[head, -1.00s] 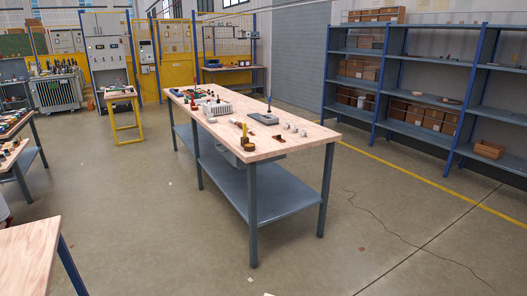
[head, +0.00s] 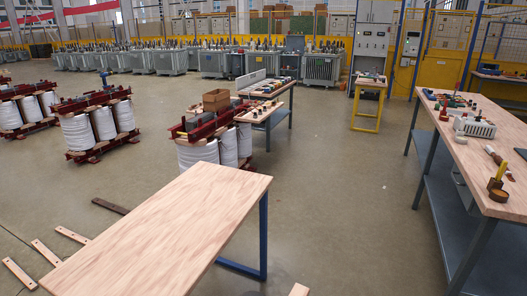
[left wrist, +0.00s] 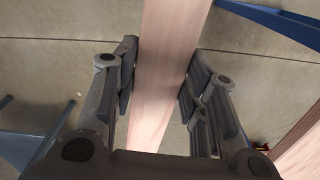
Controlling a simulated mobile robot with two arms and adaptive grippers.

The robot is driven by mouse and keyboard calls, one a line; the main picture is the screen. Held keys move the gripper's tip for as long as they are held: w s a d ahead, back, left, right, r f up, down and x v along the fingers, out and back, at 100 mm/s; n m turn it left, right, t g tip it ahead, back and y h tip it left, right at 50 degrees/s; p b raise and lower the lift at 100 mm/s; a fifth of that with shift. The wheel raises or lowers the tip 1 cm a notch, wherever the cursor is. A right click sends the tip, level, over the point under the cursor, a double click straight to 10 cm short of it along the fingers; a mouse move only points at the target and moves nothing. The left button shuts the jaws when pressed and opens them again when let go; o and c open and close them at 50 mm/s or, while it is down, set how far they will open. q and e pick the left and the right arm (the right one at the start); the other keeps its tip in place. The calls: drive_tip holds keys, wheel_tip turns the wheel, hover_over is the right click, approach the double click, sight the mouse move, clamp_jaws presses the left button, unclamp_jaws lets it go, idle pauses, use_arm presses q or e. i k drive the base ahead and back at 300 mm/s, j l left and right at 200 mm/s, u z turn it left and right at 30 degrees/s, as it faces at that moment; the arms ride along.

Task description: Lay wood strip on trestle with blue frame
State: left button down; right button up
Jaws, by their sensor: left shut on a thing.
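A long pale wood strip (left wrist: 163,70) runs through the left wrist view from top to bottom. My left gripper (left wrist: 160,85) is shut on it, with a finger on each side. A small pale wood end (head: 299,290) shows at the bottom edge of the head view; I cannot tell for sure that it is the same strip. The trestle (head: 165,225) has a pale wood top and a blue frame (head: 264,235), and stands at the lower middle of the head view. No strip lies on its visible top. My right gripper is in neither view.
A long workbench (head: 490,165) with tools stands at the right. Transformer cores with white coils (head: 103,122) stand at the back left. Several short strips (head: 46,252) and a dark bar (head: 110,206) lie at the left. Open floor (head: 340,210) lies between trestle and workbench.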

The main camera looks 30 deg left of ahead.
sight(210, 228)
drive_tip(key=i+l+u, duration=0.25)
drive_tip(key=u, duration=0.2)
drive_tip(key=i+l+u, duration=0.25)
drive_tip(key=u, duration=0.25)
drive_tip(key=i+l+u, duration=0.1)
drive_tip(key=l+u, duration=0.35)
